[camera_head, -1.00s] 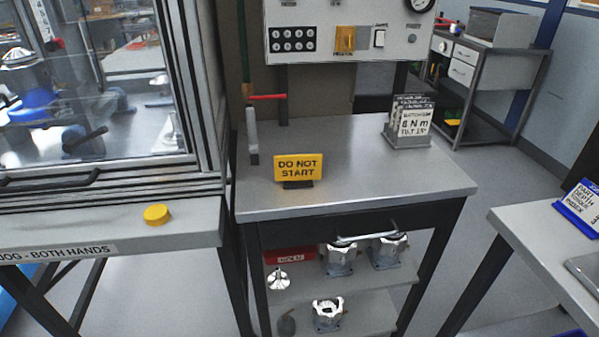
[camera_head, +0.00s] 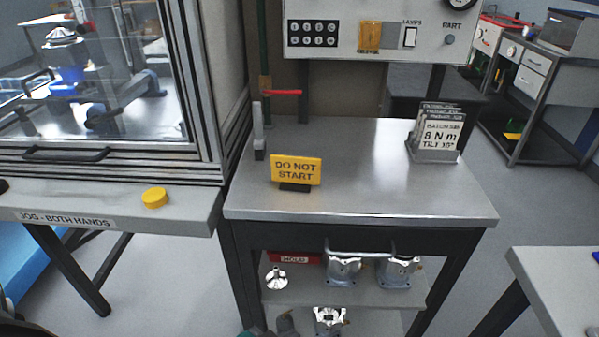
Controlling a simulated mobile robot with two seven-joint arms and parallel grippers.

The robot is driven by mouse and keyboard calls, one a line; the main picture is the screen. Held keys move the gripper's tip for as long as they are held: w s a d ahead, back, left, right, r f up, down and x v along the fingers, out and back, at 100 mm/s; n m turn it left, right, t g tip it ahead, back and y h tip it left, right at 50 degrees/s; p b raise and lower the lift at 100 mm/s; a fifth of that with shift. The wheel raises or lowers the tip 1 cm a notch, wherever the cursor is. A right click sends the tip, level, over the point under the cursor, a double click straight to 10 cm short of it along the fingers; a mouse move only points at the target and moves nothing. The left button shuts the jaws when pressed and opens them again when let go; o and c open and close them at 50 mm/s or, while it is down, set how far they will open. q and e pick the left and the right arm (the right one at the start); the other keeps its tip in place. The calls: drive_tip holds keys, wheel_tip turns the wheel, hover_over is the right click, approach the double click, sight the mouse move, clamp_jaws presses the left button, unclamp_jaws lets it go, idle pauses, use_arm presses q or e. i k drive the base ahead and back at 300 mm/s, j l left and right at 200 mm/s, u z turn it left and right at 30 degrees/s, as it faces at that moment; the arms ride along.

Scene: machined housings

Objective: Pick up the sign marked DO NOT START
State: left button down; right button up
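The yellow sign marked DO NOT START (camera_head: 296,170) stands upright on a small dark base. It is near the left front of the metal-topped workbench (camera_head: 390,205), with clear bench around it. Nothing touches its face or sides.
A holder with cards (camera_head: 437,135) stands at the bench's right rear. A red-handled lever (camera_head: 283,92) and a grey upright piece (camera_head: 258,132) are behind the sign. A glazed machine enclosure (camera_head: 100,90) and a ledge with a yellow button (camera_head: 155,198) are left. Housings (camera_head: 343,269) sit below.

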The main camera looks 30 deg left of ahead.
sight(295, 173)
drive_tip(key=u, duration=0.4)
drive_tip(key=l+u, duration=0.15)
drive_tip(key=u, duration=0.2)
drive_tip(key=l+u, duration=0.1)
drive_tip(key=u, duration=0.3)
drive_tip(key=i, duration=0.05)
